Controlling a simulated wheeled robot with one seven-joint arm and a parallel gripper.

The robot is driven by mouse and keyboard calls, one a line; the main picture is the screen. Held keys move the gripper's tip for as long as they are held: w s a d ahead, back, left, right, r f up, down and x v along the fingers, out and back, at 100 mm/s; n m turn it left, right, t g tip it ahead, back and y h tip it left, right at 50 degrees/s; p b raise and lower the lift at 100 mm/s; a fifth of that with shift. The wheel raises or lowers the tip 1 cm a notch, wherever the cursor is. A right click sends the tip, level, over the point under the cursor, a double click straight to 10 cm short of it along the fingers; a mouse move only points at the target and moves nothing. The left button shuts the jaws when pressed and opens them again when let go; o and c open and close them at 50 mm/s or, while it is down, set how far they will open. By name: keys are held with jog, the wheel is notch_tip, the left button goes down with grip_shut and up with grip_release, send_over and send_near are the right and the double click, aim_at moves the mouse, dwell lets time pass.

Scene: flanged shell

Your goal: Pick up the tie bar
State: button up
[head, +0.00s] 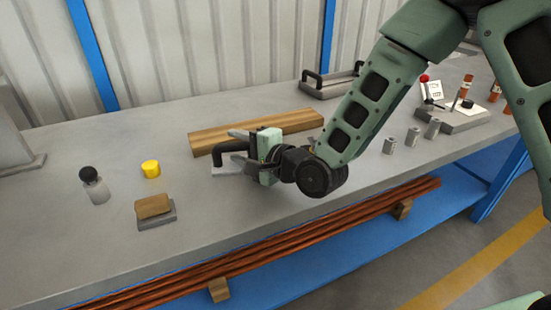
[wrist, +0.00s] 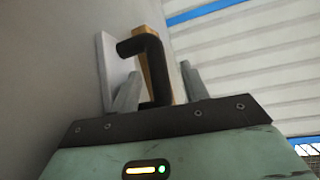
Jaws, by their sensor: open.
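A black bent handle (head: 217,153) on a light grey plate (head: 226,171) lies on the workbench; I take this piece to be the tie bar. My gripper (head: 239,146) is open and reaches around the handle from the right. In the wrist view the handle (wrist: 155,66) stands between the two grey fingers, with gaps showing beside it. The plate (wrist: 106,62) shows at the left there. The gripper hides part of the piece in the head view, and I cannot tell whether a finger touches it.
A wooden beam (head: 210,138) lies just behind the gripper. On the left are a black-knobbed cylinder (head: 96,190), a yellow cap (head: 151,169) and a wooden-topped block (head: 154,207). A tray with black handles (head: 325,90) stands behind. Small grey cylinders (head: 412,137) stand right.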

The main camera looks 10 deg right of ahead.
jog(key=shift+w+a, duration=0.15)
jog(key=shift+w, duration=0.05)
grip_shut()
